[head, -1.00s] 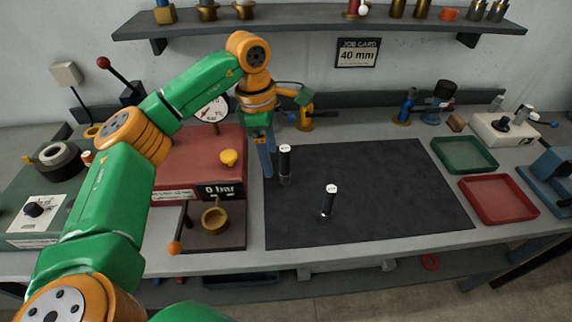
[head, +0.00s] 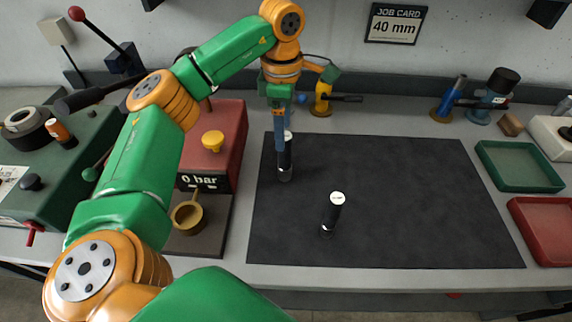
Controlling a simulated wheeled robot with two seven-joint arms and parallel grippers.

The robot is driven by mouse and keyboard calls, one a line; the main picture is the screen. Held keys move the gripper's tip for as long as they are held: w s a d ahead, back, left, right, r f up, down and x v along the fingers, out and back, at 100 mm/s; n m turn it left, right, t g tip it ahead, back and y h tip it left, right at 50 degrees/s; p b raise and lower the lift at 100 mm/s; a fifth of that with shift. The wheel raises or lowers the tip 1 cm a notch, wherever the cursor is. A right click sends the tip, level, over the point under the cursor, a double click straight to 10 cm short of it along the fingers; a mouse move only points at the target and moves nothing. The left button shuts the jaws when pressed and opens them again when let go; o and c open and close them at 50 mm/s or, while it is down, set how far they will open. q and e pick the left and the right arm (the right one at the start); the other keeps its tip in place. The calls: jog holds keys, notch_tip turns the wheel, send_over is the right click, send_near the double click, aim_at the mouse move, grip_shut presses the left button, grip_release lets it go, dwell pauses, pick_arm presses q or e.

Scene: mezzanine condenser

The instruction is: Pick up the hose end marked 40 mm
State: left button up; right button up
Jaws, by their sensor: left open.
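Two black hose ends with white top caps stand upright on the dark mat (head: 400,200). The rear hose end (head: 286,172) is at the mat's left side. The front hose end (head: 331,215) stands nearer and to the right. The markings on both caps are too small to read. My left gripper (head: 281,152) points down, open, with its blue fingers at the rear hose end and overlapping its upper part in the picture. I cannot tell whether they touch it or whether it stands between them. My right gripper is not in view.
A job card (head: 396,23) on the wall reads 40 mm. A red press marked 0 bar (head: 202,182) stands left of the mat, with a brass cup (head: 186,217) in front. Green (head: 519,166) and red (head: 545,232) trays lie at right. The mat's right half is clear.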

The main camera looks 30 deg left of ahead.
aim_at(285, 158)
pick_arm(q)
jog(key=f+p, duration=0.1)
jog(key=f, duration=0.1)
jog(key=f+p, duration=0.1)
jog(key=f, duration=0.1)
jog(key=w+f+p, duration=0.1)
jog(key=f, duration=0.1)
jog(key=shift+a+f, duration=0.1)
jog(key=shift+f, duration=0.65)
grip_shut()
